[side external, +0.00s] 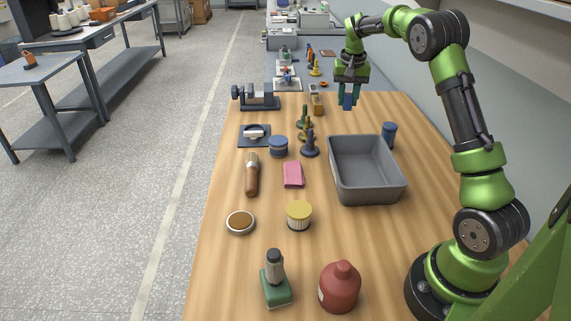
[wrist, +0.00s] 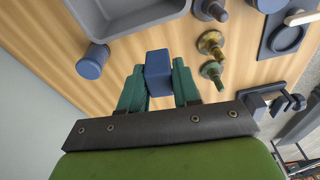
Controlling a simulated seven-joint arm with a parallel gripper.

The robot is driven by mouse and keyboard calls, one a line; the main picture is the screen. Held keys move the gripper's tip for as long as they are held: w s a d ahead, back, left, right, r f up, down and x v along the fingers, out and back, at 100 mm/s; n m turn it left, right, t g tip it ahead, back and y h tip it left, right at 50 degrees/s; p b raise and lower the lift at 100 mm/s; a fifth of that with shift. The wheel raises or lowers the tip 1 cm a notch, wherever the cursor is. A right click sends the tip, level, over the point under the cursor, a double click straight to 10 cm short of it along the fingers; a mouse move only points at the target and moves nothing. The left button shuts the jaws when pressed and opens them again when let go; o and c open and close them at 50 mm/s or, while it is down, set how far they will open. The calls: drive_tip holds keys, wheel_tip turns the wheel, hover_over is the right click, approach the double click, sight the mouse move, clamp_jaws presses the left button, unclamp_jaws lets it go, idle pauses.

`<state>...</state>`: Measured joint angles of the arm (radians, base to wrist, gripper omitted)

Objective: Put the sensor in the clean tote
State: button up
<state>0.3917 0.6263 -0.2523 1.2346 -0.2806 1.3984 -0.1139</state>
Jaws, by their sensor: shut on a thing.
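My gripper (side external: 348,96) is shut on a small blue block, which I take to be the sensor (wrist: 158,70). It holds the block in the air over the far end of the wooden bench, beyond the tote. In the wrist view the block sits between the two green fingers and sticks out past their tips. The grey tote (side external: 367,196) is an open rectangular bin on the right of the bench. It looks empty. Its rim shows at the top of the wrist view (wrist: 127,30).
A blue cylinder (side external: 389,134) stands against the tote's far right side. Dark and brass bolt-like pieces (side external: 310,147) stand left of the tote.

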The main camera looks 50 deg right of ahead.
drive_tip(key=s+a, duration=0.5)
drive_tip(key=s, duration=0.1)
drive_tip(key=n, duration=0.1)
hover_over(359, 176)
wheel_tip(359, 176, down, 3)
drive_tip(key=f, duration=0.7)
drive_tip(key=shift+s+a+f, duration=0.15)
drive_tip(key=shift+s+f, duration=0.1)
drive_tip(key=shift+f, duration=2.1)
drive_tip(key=shift+f, duration=0.15)
drive_tip(key=o, duration=1)
drive_tip(key=shift+o, duration=0.2)
